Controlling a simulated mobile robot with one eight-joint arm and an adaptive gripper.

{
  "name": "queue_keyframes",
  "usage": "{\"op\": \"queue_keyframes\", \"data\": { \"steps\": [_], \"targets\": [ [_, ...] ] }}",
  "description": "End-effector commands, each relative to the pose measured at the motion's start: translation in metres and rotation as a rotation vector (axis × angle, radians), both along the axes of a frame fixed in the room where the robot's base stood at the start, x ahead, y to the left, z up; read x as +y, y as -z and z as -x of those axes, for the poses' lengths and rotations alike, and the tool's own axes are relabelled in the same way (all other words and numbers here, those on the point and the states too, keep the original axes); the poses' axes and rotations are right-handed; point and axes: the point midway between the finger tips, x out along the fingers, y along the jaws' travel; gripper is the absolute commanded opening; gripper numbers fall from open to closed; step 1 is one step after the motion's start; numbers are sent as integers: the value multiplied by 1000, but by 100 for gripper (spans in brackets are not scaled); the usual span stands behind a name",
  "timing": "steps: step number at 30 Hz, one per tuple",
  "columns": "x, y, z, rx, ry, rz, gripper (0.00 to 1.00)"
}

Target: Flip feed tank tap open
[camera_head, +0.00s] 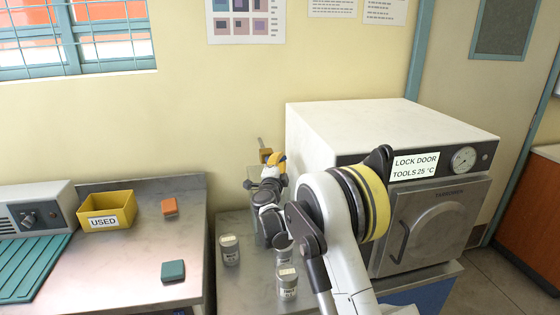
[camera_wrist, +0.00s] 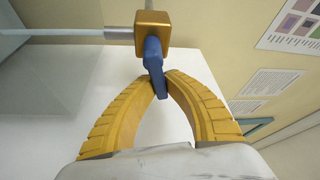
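The tap has a brass block (camera_wrist: 152,27) on a thin metal pipe and a blue lever (camera_wrist: 154,62) in the wrist view. The lever points from the block toward my gripper. My gripper (camera_wrist: 161,82) has yellow ribbed fingers whose tips come together at the lever's free end, one on each side, apparently gripping it. In the head view the brass block (camera_head: 265,155) shows small behind my gripper (camera_head: 277,159), at the left of the incubator. The lever is hidden there by my gripper, and most of the tank is hidden by my arm.
The white incubator (camera_head: 380,125) with a closed grey door stands right of my arm. Several lidded jars (camera_head: 230,251) stand on the metal bench below my arm. A yellow USED bin (camera_head: 106,212), an orange block (camera_head: 169,207) and a teal block (camera_head: 173,271) are on the left bench.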

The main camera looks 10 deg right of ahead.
Motion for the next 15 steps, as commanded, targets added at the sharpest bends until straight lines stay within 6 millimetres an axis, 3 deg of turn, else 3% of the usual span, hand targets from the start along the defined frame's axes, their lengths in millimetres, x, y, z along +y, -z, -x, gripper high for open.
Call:
{"op": "queue_keyframes", "data": {
  "steps": [9, 15],
  "targets": [
    [-1, 9, 0, 1, -1, -263, 0],
    [-1, 11, 0, 0, -1, -287, 0]
  ]
}}
